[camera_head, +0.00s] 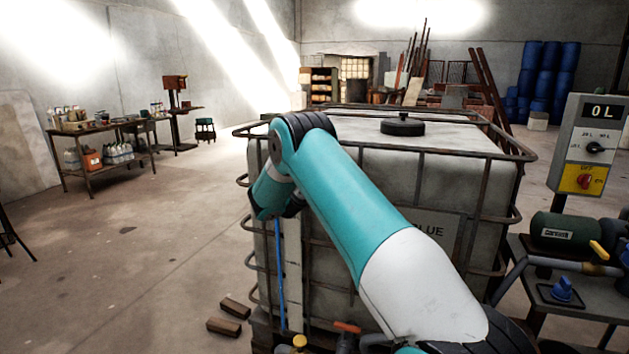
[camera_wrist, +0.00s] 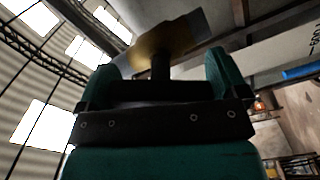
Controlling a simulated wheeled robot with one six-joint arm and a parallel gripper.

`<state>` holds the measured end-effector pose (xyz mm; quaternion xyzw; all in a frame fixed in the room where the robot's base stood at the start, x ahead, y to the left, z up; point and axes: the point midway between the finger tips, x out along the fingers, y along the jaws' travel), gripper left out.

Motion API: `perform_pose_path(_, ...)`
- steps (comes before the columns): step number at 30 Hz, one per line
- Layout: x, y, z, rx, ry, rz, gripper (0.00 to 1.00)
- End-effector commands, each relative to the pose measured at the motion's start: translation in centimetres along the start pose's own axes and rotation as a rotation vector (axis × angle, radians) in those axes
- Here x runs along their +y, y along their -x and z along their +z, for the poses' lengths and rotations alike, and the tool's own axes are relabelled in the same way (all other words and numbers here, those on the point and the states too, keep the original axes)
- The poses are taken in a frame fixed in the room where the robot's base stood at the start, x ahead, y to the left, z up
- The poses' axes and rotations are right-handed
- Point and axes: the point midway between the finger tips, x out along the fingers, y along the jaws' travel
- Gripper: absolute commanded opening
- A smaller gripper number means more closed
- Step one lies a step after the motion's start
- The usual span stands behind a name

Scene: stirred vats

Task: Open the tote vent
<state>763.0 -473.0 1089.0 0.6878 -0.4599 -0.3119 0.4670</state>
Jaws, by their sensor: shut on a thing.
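The caged white tote (camera_head: 470,158) stands in the middle of the head view, partly behind my arm. A round black lid (camera_head: 403,124) sits on its top. My gripper is hidden in the head view, where my arm bends down over the tote's left side. In the wrist view my gripper (camera_wrist: 165,72) is shut on a brass-coloured part (camera_wrist: 165,43) with a dark stem between the fingers.
A control box reading 0 L (camera_head: 597,143) and a pump bench (camera_head: 590,308) stand at the right. A red-handled valve (camera_head: 347,327) and a yellow knob (camera_head: 299,342) are low in front. Wooden blocks (camera_head: 224,327) lie on the floor.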

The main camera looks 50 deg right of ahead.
Motion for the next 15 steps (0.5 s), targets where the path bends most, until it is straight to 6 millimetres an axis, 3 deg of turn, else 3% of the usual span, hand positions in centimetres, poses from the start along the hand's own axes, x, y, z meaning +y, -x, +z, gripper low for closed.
perform_pose_path(15,-0.10,0.09,0.00,0.001,0.432,-0.005,0.68)
